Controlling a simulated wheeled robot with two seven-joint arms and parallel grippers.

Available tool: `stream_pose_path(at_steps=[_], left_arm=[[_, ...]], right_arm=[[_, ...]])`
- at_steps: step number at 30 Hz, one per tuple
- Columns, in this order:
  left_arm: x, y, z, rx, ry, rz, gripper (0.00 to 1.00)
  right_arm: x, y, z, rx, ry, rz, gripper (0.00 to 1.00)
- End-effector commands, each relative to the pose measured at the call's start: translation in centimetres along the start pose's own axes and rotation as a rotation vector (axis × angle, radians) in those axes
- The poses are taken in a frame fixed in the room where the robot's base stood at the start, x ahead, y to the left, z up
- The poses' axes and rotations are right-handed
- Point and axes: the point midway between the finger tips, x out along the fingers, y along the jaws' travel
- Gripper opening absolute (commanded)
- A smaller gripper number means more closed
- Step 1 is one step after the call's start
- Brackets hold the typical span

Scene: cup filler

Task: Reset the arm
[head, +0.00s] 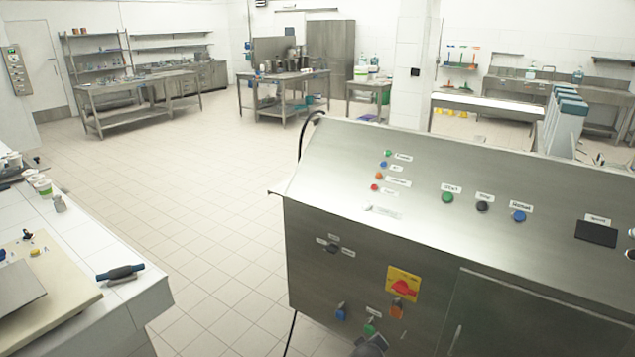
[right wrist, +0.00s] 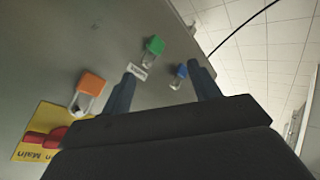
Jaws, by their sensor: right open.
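My right gripper (right wrist: 163,84) is open, with its two dark fingers apart and nothing between them. It faces the front of the steel control cabinet (head: 450,240). A green padlock (right wrist: 154,45) and a blue padlock (right wrist: 181,71) hang on the panel beyond the fingertips. An orange padlock (right wrist: 89,85) is to the left, beside a red main switch (right wrist: 42,138) on a yellow plate. In the head view, part of this gripper (head: 370,346) shows at the bottom edge, just below the green padlock (head: 370,328). Contact with the padlocks cannot be told. My left gripper is out of view.
The cabinet's sloped top carries buttons, including a green one (head: 447,197). A black cable (head: 306,135) runs along its left side. A white counter (head: 120,275) stands at the left with a blue-and-black tool (head: 121,272). Tiled floor (head: 215,225) lies free between.

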Motion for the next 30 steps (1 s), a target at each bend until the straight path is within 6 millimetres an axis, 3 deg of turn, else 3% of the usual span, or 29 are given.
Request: stream_pose_path(at_steps=[6,14,18,24,30], left_arm=[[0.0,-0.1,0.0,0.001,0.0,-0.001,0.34],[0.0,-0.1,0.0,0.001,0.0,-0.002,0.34],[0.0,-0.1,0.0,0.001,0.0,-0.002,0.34],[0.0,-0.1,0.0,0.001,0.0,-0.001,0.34],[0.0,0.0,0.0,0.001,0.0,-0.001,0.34]], right_arm=[[0.6,-7.6,7.4,0.37,-0.092,-0.201,0.61],[-1.0,-16.2,18.3,0.501,-0.242,-0.366,0.61],[-3.0,-20.6,25.4,0.503,-0.33,-0.428,0.61],[-6.9,-25.5,35.5,0.468,-0.453,-0.463,0.61],[-10.4,-28.6,41.9,0.446,-0.534,-0.487,0.61]])
